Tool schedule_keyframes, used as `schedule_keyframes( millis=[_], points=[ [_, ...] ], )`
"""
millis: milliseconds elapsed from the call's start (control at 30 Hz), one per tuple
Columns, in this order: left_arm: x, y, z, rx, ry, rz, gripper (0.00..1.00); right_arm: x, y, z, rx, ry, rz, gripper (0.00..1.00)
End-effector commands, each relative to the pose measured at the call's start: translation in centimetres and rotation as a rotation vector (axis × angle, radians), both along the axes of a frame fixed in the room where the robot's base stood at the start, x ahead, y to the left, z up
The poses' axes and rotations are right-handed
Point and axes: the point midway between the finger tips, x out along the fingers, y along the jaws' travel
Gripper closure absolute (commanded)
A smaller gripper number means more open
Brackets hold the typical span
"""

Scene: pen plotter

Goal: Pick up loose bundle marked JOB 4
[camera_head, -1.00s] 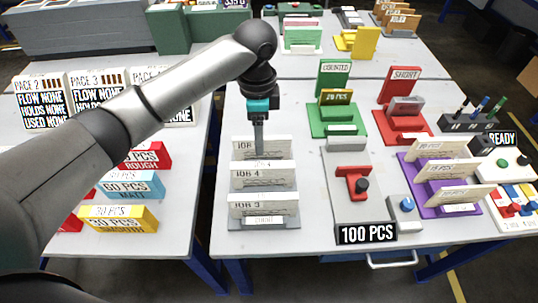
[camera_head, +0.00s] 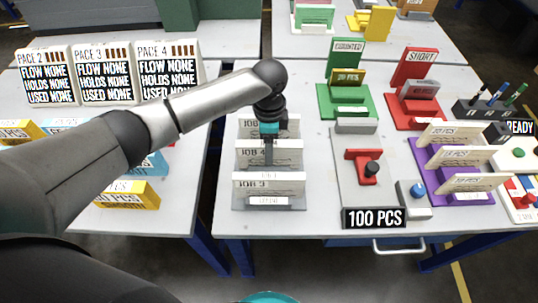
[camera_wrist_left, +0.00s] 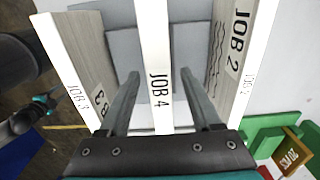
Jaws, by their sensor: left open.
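The loose bundle marked JOB 4 (camera_head: 285,158) stands upright in the middle of a grey rack (camera_head: 268,204), between the JOB 2 bundle (camera_head: 290,124) behind and the JOB 3 bundle (camera_head: 268,186) in front. In the left wrist view the JOB 4 bundle (camera_wrist_left: 156,60) shows as a white edge. My left gripper (camera_wrist_left: 160,95) is open, with one finger on each side of that edge and a gap on both sides. In the head view my left gripper (camera_head: 268,154) points down at the bundle. My right gripper (camera_wrist_left: 48,100) shows small at the left of the wrist view; its jaws are unclear.
The JOB 3 (camera_wrist_left: 72,60) and JOB 2 (camera_wrist_left: 232,60) bundles stand close outside the fingers. Right of the rack is a grey fixture with a 100 PCS sign (camera_head: 374,217). Further right stands a purple rack (camera_head: 424,158). The pace boards (camera_head: 105,75) are at the left.

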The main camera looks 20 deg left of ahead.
Motion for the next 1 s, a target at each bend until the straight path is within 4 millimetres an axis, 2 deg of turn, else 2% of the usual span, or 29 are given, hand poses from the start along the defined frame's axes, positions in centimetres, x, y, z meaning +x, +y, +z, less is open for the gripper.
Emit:
schedule_keyframes(
  millis=[33, 133, 400, 1000],
  points=[
    [-0.1, 0.0, -1.0, 0.000, 0.002, -0.001, 0.35, 0.0, 0.0, -0.4, 0.000, 0.000, 0.000, 0.50],
    [0.0, 0.0, -1.9, 0.000, 0.001, -0.001, 0.35, 0.0, 0.0, -0.6, 0.000, 0.000, 0.000, 0.50],
    [0.0, 0.0, -2.0, 0.000, -0.001, -0.001, 0.35, -0.1, 0.0, -0.5, 0.001, 0.001, 0.001, 0.50],
    [0.0, 0.0, -2.0, 0.000, -0.001, 0.000, 1.00, -0.2, 0.0, -0.6, 0.000, 0.004, 0.001, 0.50]
  ],
)
